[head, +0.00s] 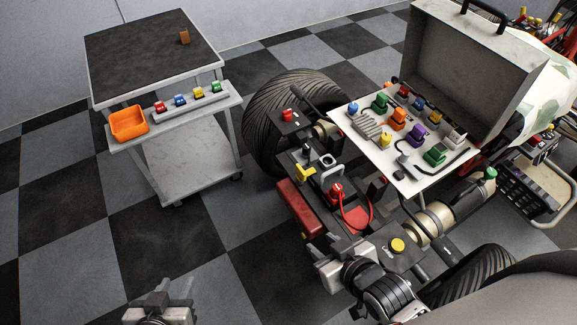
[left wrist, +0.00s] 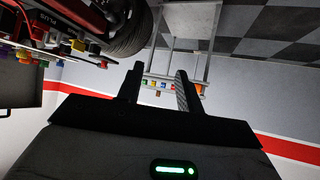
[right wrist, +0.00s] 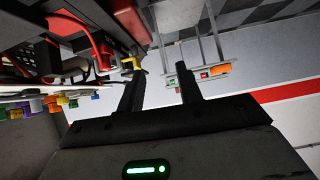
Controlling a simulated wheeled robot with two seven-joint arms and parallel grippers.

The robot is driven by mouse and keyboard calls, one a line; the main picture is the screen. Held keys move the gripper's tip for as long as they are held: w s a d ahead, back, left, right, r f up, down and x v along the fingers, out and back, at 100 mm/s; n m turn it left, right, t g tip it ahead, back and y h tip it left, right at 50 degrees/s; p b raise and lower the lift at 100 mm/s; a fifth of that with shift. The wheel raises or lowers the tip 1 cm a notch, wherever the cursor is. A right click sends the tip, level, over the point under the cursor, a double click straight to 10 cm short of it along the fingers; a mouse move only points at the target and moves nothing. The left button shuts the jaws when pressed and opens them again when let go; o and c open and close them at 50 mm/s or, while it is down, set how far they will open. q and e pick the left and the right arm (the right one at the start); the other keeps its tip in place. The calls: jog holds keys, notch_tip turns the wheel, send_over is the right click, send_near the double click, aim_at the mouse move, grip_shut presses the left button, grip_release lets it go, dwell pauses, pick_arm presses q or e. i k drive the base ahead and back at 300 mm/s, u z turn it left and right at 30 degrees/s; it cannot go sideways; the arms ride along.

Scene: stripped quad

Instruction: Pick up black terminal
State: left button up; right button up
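A small black block (head: 327,160) sits on the quad's dark deck beside a pale grey clamp-like part. A dark connector (head: 403,160) with a black cable lies on the white board; I cannot tell which of these is the black terminal. A red terminal (head: 336,190) with a red cable is on the deck in front of the block. My right gripper (head: 325,264) is open and empty, in front of the deck; its spread fingers show in the right wrist view (right wrist: 161,70). My left gripper (head: 170,290) is low over the floor, open and empty in the left wrist view (left wrist: 160,69).
A white board (head: 372,152) holds several coloured connectors below an open grey case (head: 467,60). A cart (head: 150,50) at the left carries an orange bin (head: 128,122) and a strip of coloured parts. A large tyre (head: 275,115) stands between them. The floor at left is clear.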

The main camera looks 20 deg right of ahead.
aim_at(307, 147)
jog(key=u, duration=0.1)
jog(key=k, duration=0.6)
jog(key=u, duration=0.55)
jog(key=i, duration=1.4)
jog(key=z, duration=0.95)
